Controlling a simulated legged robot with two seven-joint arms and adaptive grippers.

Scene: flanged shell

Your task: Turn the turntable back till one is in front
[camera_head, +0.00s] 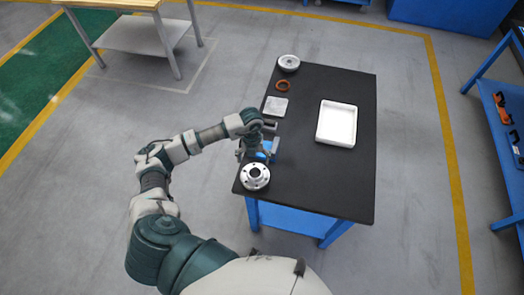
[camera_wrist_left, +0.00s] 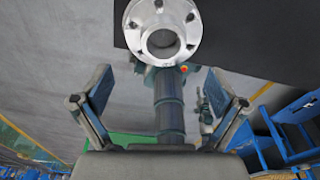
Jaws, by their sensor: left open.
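My left gripper (camera_head: 257,154) is over the near left part of the black table, and its jaws are open. In the left wrist view the two fingers of the left gripper (camera_wrist_left: 160,92) stand wide apart with nothing held between them. A silver flanged shell (camera_head: 256,177) with a round bore and bolt holes sits at the table's near left corner, just in front of the gripper. The flanged shell (camera_wrist_left: 163,32) also shows at the top of the wrist view, beyond the fingers and apart from them. I cannot pick out a separate turntable. My right gripper is not in view.
The black table (camera_head: 310,185) also bears a white tray (camera_head: 337,123), a grey square plate (camera_head: 276,106), an orange ring (camera_head: 283,86) and a round metal part (camera_head: 289,63). A blue shelf (camera_head: 500,120) stands off to the right.

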